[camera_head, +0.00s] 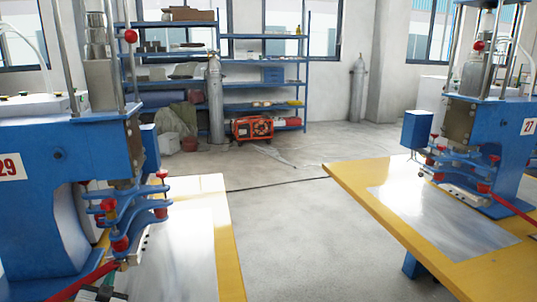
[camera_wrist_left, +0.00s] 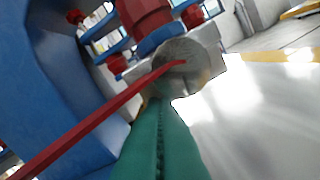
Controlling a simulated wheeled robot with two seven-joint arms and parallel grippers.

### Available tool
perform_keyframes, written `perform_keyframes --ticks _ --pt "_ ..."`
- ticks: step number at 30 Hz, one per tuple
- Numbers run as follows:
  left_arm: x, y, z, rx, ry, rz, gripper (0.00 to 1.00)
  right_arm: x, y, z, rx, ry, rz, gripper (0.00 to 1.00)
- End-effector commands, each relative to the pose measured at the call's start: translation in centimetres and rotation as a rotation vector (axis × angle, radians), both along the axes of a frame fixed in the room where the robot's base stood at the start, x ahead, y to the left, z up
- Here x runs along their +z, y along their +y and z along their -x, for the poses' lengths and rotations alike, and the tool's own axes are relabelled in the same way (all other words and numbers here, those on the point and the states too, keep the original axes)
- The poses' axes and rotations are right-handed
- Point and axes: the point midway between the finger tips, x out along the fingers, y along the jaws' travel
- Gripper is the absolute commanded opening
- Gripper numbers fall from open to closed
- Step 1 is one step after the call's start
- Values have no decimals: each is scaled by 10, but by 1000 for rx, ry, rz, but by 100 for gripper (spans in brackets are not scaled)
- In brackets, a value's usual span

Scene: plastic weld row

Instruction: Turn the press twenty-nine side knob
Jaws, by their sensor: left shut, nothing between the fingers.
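Press twenty-nine is the blue machine (camera_head: 40,190) at the left, with a white "29" label (camera_head: 11,167). Several red knobs sit on its clamp head, one of them at the lower front (camera_head: 120,244). In the left wrist view, a round grey metal knob end (camera_wrist_left: 190,68) sits below a red collar (camera_wrist_left: 145,14), and a red lever (camera_wrist_left: 95,118) crosses in front of it. I cannot tell which part is the side knob. My left gripper (camera_head: 108,284) is low under the clamp head. Its green fingers (camera_wrist_left: 163,103) are shut and empty, close below the metal end; contact is unclear.
Press twenty-nine's yellow-edged table (camera_head: 228,250) with a shiny metal plate (camera_head: 185,240) lies right of the clamp head. Another press (camera_head: 490,130), labelled 27, stands on a yellow table (camera_head: 360,195) at the right. Open floor (camera_head: 285,240) lies between them. Shelves stand behind.

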Motion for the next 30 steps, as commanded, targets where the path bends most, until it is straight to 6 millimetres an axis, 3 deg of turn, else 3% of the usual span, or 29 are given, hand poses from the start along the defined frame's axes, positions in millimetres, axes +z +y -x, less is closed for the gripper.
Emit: perform_keyframes --ticks 30 --pt "0 -11 -3 -4 -6 2 0 3 -3 -1 1 -1 3 36"
